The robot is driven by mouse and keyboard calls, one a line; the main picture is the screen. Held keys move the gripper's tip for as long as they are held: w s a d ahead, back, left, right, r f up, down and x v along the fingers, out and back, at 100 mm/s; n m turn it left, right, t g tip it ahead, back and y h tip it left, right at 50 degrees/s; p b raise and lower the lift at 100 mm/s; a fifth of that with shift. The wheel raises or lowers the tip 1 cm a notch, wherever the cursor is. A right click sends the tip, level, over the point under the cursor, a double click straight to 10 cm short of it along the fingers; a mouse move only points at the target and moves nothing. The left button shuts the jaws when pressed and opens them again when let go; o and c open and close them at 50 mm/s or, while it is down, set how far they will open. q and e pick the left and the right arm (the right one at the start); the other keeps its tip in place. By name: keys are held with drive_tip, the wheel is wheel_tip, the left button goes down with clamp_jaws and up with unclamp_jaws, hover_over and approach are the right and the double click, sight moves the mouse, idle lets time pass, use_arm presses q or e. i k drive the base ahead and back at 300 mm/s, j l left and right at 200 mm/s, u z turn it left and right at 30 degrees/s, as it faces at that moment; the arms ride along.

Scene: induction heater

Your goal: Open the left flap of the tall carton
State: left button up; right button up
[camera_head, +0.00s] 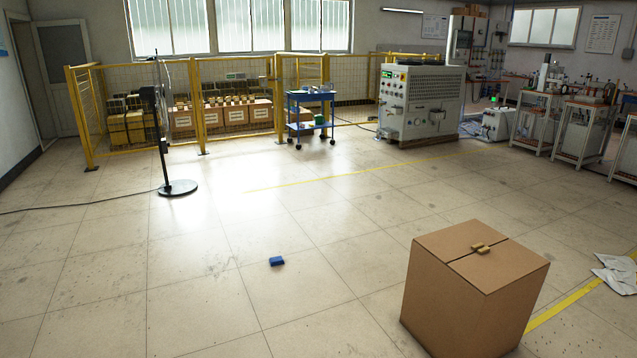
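The tall carton (446,305) is a brown cardboard box standing upright on the floor at the lower right. Its top is closed by two flaps that meet at a seam running across it. The left flap (447,239) lies flat, and the right flap (510,266) lies flat beside it. Two small tan tabs (480,248) sit side by side at the seam, near the middle of the top. Neither of my grippers is in view.
A small blue block (277,261) lies on the floor left of the carton. White crumpled sheets (616,274) lie to its right. A pedestal fan (177,187), a blue cart (311,97) and a yellow fence stand further back. The floor between is clear.

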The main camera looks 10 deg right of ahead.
sight(491, 269)
drive_tip(key=i+z, duration=0.25)
drive_tip(key=i, duration=0.25)
drive_tip(key=i+z, duration=0.25)
drive_tip(key=i, duration=0.25)
drive_tip(key=i+j+z, duration=0.25)
drive_tip(key=i, duration=0.2)
drive_tip(key=i+l+z, duration=0.25)
drive_tip(key=i+z, duration=0.25)
drive_tip(key=i, duration=0.15)
drive_tip(key=i+z, duration=0.5)
drive_tip(key=i+l, duration=0.25)
drive_tip(key=i, duration=0.15)
drive_tip(key=i+l, duration=0.2)
drive_tip(key=i, duration=0.15)
drive_tip(key=u, duration=0.05)
